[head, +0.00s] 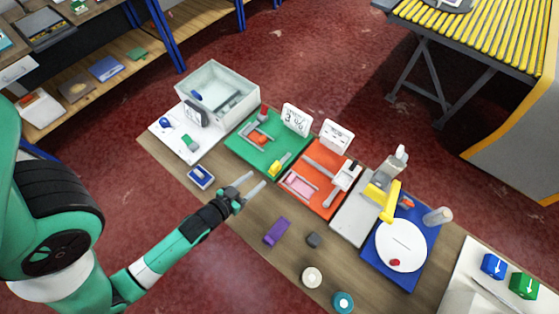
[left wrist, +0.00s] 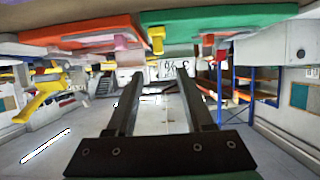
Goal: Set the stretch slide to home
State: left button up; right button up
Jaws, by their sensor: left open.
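My left gripper (head: 254,183) is open and empty, over the front edge of the bench, short of the green and orange boards. Its two fingers also show apart in the left wrist view (left wrist: 160,90). The green board (head: 247,151) carries a grey bracket with an orange-red part (head: 257,137) and a yellow handle (head: 275,167). The orange board (head: 320,198) carries a pink block in a frame (head: 298,186) and a white-grey slide-like fixture (head: 347,176). I cannot tell which part is the stretch slide. In the left wrist view the yellow handle (left wrist: 157,42) appears upside down, beyond the fingers.
A grey plate with a yellow lever (head: 390,200) and a blue board with a white disc (head: 401,245) stand right. A purple block (head: 276,231) and grey cube (head: 313,240) lie in front.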

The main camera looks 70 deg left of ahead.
aim_at(274, 166)
pick_arm(q)
jog(key=b+x, duration=0.2)
jog(key=x, duration=0.9)
jog(key=shift+w+a+f, duration=0.15)
jog(key=shift+w, duration=0.2)
grip_shut()
dwell(0.8)
